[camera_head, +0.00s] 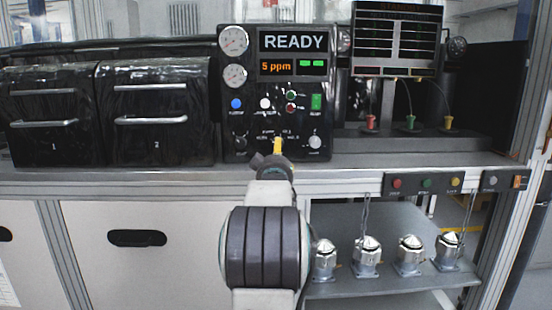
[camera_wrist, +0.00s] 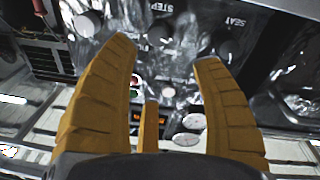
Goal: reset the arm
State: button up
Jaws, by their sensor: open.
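My arm reaches forward from the bottom of the head view to the black control panel (camera_head: 276,95). My gripper (camera_head: 278,146) shows there as a small yellow tip in front of the panel's lower part, over its lower labels. In the wrist view my gripper (camera_wrist: 165,52) has its yellow-brown ribbed fingers spread wide, with nothing between them. The panel (camera_wrist: 160,75) lies beyond the fingers, with knobs and the printed words "STEP" and "SEAT". I cannot tell whether a fingertip touches the panel.
Two black drawer-like boxes (camera_head: 156,110) with handles stand left of the panel. Several metal housings (camera_head: 410,256) sit on a lower shelf (camera_head: 400,283). A button strip (camera_head: 425,184) runs along the bench edge.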

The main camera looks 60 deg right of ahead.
dwell(0.6)
jog(key=w+a+r+n+t+y+p, duration=0.1)
jog(key=w+a+y+p, duration=0.25)
jog(key=a, duration=0.35)
jog(key=w+a+n+t+y+p, duration=0.1)
jog(key=w+a+y+p, duration=0.1)
jog(key=w+a, duration=0.35)
jog(key=a+n+g+y+p, duration=0.15)
jog(key=a+y+p, duration=0.35)
jog(key=a, duration=1.4)
jog(key=s+a+f+n+g+y+p, duration=0.1)
jog(key=s+a+y+p, duration=0.2)
jog(key=a, duration=0.4)
jog(key=s+a+f+n+g+y+p, duration=0.1)
jog(key=s+a+p, duration=0.1)
jog(key=s+a, duration=0.4)
jog(key=s+a+f+n+g+y+p, duration=0.1)
jog(key=s+a+g+p, duration=0.3)
jog(key=s+a, duration=0.6)
jog(key=s+f+n, duration=0.1)
jog(key=s, duration=0.2)
jog(key=shift+f+y, duration=0.2)
jog(key=shift+y, duration=0.15)
jog(key=shift+d, duration=0.1)
